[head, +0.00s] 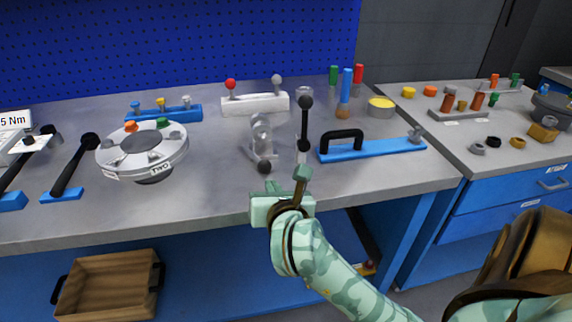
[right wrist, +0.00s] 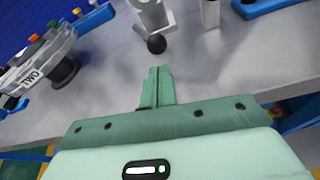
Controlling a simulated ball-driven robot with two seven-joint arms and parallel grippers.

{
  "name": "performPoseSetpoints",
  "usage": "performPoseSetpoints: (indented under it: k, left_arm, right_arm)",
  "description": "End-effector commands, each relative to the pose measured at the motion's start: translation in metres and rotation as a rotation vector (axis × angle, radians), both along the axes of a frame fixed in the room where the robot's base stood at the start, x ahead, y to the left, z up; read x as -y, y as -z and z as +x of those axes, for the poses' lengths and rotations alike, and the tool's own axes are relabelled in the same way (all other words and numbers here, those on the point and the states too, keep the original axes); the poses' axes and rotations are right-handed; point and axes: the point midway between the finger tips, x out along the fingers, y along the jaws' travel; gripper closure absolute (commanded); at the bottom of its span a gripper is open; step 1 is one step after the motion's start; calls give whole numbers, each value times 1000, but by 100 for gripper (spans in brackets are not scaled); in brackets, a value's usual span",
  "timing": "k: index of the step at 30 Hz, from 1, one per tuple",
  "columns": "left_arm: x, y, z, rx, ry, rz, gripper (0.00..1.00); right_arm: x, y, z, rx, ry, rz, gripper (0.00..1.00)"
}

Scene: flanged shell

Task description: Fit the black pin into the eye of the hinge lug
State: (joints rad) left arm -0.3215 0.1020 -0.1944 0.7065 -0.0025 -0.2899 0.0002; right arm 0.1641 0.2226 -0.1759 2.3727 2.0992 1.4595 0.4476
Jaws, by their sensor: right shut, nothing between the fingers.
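The grey hinge lug (head: 262,132) stands upright on the bench, with a round eye near its top. In the right wrist view only its lower part and base (right wrist: 152,20) show. A round black knob (head: 264,167), which looks like the head of the black pin, is just in front of the lug's base. It also shows in the right wrist view (right wrist: 157,44). I cannot make out its shaft. My right gripper (head: 271,185) is shut and empty, its fingertips (right wrist: 158,69) just short of the knob and apart from it. My left gripper is out of view.
A lever with black knobs (head: 305,103) stands close right of the lug. A blue bar with a black handle (head: 375,148) lies further right. A silver round flanged part (head: 142,150) stands left. A white block with knobs (head: 255,104) is behind. Bare bench lies left of the lug.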

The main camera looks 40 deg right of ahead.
Motion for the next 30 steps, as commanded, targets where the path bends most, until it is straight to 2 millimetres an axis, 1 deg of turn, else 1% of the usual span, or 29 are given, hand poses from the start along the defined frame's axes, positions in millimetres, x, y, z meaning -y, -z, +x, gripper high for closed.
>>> performPoseSetpoints:
  k: [1, 6, 9, 12, 15, 18, 21, 30]
  left_arm:
    - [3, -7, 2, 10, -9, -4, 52]
    - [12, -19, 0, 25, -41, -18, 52]
    - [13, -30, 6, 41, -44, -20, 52]
    - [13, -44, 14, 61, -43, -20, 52]
    - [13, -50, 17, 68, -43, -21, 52]
    - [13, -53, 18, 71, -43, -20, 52]
    - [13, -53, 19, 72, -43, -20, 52]
    - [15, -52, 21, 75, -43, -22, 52]
  right_arm:
    - [-7, -11, -13, 4, -2, 4, 100]
    - [-29, -27, -54, 4, -1, 4, 100]
    - [-40, -36, -76, 5, -1, 1, 100]
    - [-50, -43, -94, 5, -1, 0, 100]
    - [-57, -45, -106, 5, -1, 0, 100]
    - [-61, -45, -113, 3, 0, -1, 100]
    - [-62, -44, -115, 3, 1, 0, 100]
    - [-62, -43, -115, 2, 1, 0, 100]
